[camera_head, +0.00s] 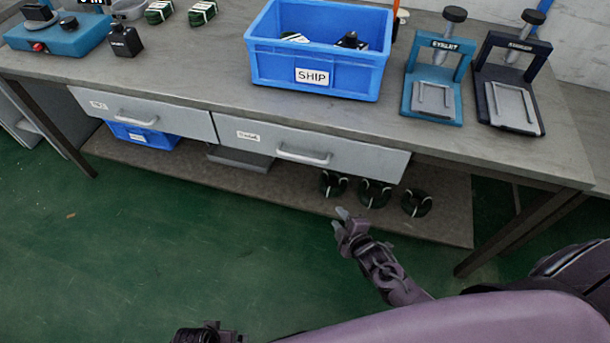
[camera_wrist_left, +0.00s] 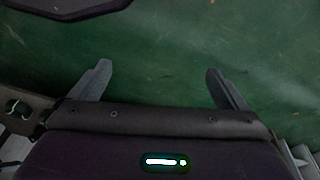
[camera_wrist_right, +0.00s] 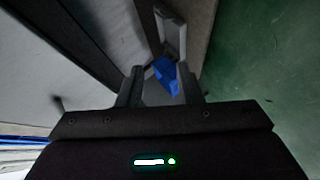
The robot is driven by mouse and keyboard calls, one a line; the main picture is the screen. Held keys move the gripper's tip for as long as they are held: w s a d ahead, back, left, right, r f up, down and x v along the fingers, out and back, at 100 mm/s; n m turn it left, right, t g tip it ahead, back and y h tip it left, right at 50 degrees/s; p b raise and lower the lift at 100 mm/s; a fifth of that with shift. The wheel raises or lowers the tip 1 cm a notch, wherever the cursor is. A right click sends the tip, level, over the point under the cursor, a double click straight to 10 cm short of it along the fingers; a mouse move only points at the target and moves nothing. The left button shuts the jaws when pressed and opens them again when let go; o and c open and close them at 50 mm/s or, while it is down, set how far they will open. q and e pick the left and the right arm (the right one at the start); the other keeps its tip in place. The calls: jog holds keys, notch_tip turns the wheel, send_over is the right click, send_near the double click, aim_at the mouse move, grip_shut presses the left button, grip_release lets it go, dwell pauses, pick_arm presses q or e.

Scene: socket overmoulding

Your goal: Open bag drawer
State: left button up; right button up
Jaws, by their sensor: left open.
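Two grey drawers hang under the workbench: a left drawer (camera_head: 165,115) and a right drawer (camera_head: 320,150). Each has a bar handle, the left one (camera_head: 137,120) and the right one (camera_head: 303,156), and a small label too small to read surely. Both look closed. My right gripper (camera_head: 343,220) is below and in front of the right drawer, apart from its handle. In the right wrist view its fingers (camera_wrist_right: 159,72) are apart with nothing held. My left gripper (camera_wrist_left: 158,78) is open and empty above the green floor.
A blue SHIP bin (camera_head: 312,75) and two presses (camera_head: 438,75) (camera_head: 508,85) stand on the benchtop. On the lower shelf (camera_head: 285,192) are a blue bin (camera_head: 145,136) and several dark coils (camera_head: 375,192). The floor in front is clear.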

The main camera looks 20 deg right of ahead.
jog(key=w+a+r+n+t+y+b, duration=0.1)
jog(key=w+a+r+n+t+b, duration=0.15)
jog(key=w+r+n+b, duration=0.2)
jog(key=n+t+y+b, duration=0.2)
jog(key=n+t+b, duration=0.15)
jog(key=b, duration=0.25)
send_near(305, 158)
jog(key=d+x, duration=0.1)
jog(key=x, duration=0.9)
jog(key=shift+w+a+f, duration=0.1)
jog(key=shift+a+f, duration=0.15)
jog(key=shift+a, duration=0.2)
pick_arm(q)
notch_tip(305, 158, up, 6)
jog(key=w+d+m+t, duration=0.1)
jog(key=w+d, duration=0.1)
jog(key=shift+w+d+h, duration=0.4)
pick_arm(e)
grip_shut()
